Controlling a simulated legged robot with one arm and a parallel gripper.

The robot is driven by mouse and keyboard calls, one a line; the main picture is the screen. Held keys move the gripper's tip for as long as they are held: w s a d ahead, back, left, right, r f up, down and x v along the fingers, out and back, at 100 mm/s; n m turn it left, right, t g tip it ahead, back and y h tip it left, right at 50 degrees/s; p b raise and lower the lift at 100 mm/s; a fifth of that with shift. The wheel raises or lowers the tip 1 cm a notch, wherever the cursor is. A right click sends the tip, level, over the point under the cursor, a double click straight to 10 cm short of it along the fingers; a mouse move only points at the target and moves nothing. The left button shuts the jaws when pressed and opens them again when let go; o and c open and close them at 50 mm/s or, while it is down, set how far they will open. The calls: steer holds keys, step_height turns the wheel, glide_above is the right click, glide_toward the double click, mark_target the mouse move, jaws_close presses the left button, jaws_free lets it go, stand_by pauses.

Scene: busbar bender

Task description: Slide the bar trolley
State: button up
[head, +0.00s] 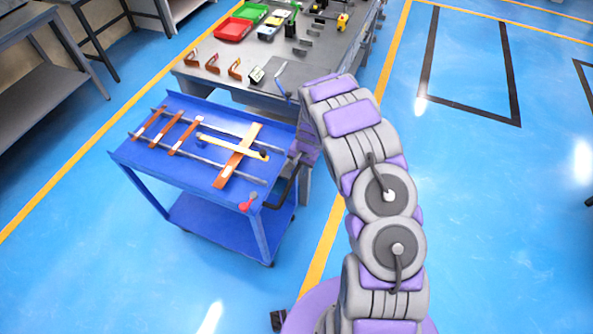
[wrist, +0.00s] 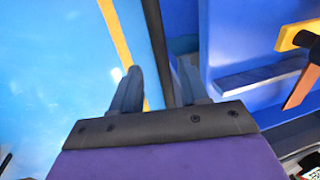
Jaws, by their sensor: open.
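The blue bar trolley (head: 150,165) stands left of my arm in the head view, with copper-coloured bars (head: 238,160) and a yellow level-like tool (head: 225,144) on top. Its dark handle (head: 287,188) sticks out at its right end. My gripper (head: 296,156) is at that end, partly hidden by my arm. In the wrist view my gripper (wrist: 158,75) is open, with the dark handle bar (wrist: 158,35) running between its two fingers. I cannot tell whether either finger touches it. The trolley's blue side (wrist: 225,50) fills the right there.
A grey workbench (head: 275,85) with red and green bins (head: 233,29) and small tools stands behind the trolley. Grey tables (head: 45,90) stand at the left. Yellow lines mark the blue floor. The floor at the right (head: 500,220) is clear.

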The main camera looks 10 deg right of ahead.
steer(key=shift+w+f, duration=0.1)
steer(key=shift+f, duration=0.85)
steer(key=shift+a+f, duration=0.15)
steer(key=shift+f, duration=0.05)
steer(key=shift+a, duration=0.45)
steer(key=shift+d, duration=0.35)
steer(key=c, duration=0.5)
steer(key=shift+a, duration=0.1)
jaws_close()
